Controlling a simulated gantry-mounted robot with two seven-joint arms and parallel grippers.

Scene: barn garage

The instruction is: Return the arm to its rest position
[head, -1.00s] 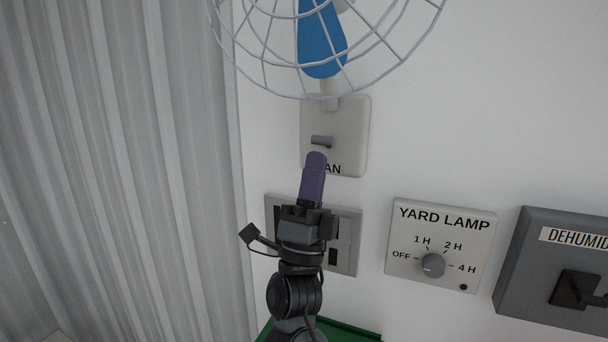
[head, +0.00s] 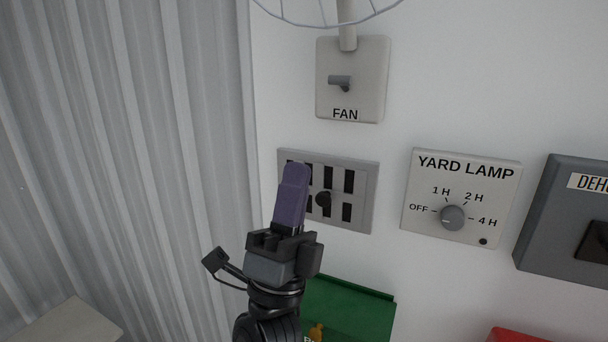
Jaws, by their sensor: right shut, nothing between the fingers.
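My right gripper (head: 294,176) has purple fingers and is shut and empty. It points up in front of the left part of a grey slotted panel (head: 367,195) with a dark knob. The fan switch plate (head: 362,98), labelled FAN, is on the wall above it, with a grey lever (head: 340,81) pointing left. The gripper is below the lever and apart from it in the picture. My left gripper is not in view.
A yard lamp timer (head: 452,217) and a grey dehumidifier box (head: 556,215) are on the wall to the right. Fan cage wires (head: 330,22) show at the top. Corrugated wall stands left.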

